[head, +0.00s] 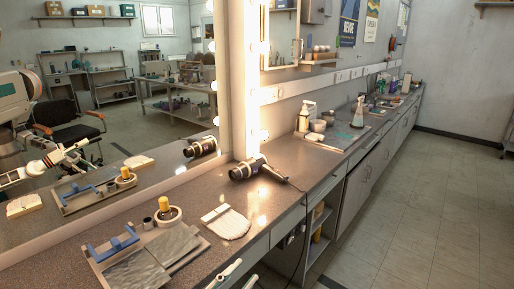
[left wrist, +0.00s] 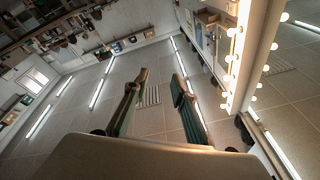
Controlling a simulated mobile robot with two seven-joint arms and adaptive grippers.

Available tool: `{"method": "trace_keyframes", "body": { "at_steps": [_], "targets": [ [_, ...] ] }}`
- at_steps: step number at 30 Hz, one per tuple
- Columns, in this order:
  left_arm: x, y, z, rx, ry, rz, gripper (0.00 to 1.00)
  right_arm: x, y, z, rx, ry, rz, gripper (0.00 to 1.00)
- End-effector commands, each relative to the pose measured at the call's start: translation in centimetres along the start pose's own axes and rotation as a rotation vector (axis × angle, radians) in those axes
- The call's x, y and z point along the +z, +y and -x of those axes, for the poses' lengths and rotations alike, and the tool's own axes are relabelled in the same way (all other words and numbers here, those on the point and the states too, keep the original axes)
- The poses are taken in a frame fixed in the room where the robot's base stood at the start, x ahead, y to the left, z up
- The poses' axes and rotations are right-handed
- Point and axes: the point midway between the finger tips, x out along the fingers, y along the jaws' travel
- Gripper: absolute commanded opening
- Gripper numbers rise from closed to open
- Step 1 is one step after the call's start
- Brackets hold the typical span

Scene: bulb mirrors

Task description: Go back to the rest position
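My left gripper (left wrist: 160,80) shows in the left wrist view with its two greenish fingers spread wide apart. Nothing is between them, and they point up toward the ceiling. In the head view a slim pale piece shows at the bottom edge near the counter front; I cannot tell for sure which part of me it is. A robot arm (head: 62,157) shows as a reflection in the mirror at the left. My right gripper is not in view.
On the counter are a tray (head: 98,262) with a blue holder (head: 113,244), a yellow-topped pot (head: 168,213), a small cup (head: 147,223), a white brush-like item (head: 228,221) and a hair dryer (head: 250,169). A lit mirror (head: 110,120) rises behind. The floor (head: 400,200) at right is clear.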

Motion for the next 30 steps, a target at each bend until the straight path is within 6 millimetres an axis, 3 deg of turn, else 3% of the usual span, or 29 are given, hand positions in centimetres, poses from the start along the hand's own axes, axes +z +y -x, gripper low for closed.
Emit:
{"method": "trace_keyframes", "body": {
  "at_steps": [1,6,10,15,18,21,30],
  "targets": [
    [3.0,0.3,2.1,-0.041,-0.104,0.059,0.26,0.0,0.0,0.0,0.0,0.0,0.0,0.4],
    [11.6,2.0,10.1,-0.136,-0.43,0.21,0.26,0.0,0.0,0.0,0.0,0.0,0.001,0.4],
    [16.3,4.4,17.0,-0.172,-0.649,0.309,0.26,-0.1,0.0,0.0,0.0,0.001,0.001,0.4],
    [19.5,7.5,24.5,-0.188,-0.855,0.402,0.26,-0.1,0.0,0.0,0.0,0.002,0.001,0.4],
    [20.2,8.6,27.0,-0.19,-0.922,0.432,0.26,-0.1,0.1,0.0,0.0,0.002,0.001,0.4],
    [20.5,9.2,28.3,-0.19,-0.953,0.448,0.26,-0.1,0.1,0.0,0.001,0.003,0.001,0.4],
    [20.6,9.3,28.5,-0.189,-0.958,0.449,0.26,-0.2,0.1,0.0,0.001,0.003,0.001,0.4]
  ]
}}
